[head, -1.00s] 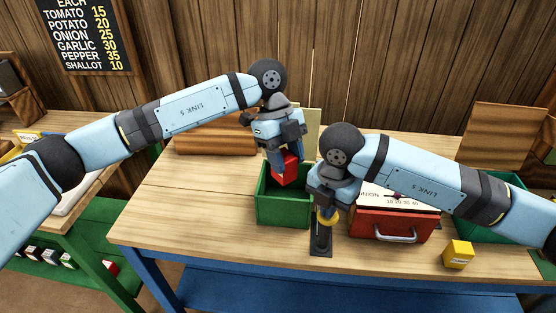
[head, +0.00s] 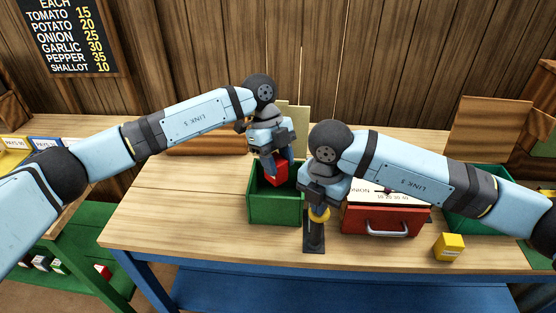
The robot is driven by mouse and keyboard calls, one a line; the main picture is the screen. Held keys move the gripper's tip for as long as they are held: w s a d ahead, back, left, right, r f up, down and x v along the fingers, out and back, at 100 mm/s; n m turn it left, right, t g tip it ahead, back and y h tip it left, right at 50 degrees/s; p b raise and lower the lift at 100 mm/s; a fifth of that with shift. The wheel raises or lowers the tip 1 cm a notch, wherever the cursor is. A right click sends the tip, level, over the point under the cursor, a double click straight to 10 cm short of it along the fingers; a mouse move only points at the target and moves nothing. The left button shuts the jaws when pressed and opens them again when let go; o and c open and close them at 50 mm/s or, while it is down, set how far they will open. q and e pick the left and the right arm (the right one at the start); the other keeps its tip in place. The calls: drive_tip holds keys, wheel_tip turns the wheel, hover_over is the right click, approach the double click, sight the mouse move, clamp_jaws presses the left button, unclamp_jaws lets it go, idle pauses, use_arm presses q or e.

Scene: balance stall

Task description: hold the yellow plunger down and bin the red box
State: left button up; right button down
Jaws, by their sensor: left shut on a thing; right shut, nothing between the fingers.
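The red box (head: 277,174) is between the fingers of my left gripper (head: 274,165). It hangs over the opening of a green bin (head: 275,209), its lower part near or just below the rim. My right gripper (head: 318,205) is shut and points down on the yellow plunger (head: 319,215), which stands on a dark post and base (head: 314,238) on the table. The gripper covers the plunger's top, so how far down it is pressed is hard to tell.
A red scale with a drawer handle (head: 386,219) stands right of the plunger. A yellow box (head: 449,247) lies near the front edge. A second green bin (head: 468,221) is at the right, partly behind my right arm. The table's left part (head: 180,205) is clear.

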use_arm(q)
drive_tip(key=o, duration=1)
drive_tip(key=shift+o, duration=0.2)
drive_tip(key=v, duration=1.2)
drive_tip(key=shift+r, duration=0.1)
use_arm(e)
drive_tip(key=shift+r, duration=0.1)
use_arm(q)
wheel_tip(320, 180, up, 5)
drive_tip(key=p, duration=0.4)
drive_tip(key=shift+p, duration=0.4)
use_arm(e)
wheel_tip(320, 180, up, 10)
use_arm(q)
drive_tip(key=shift+f, duration=0.25)
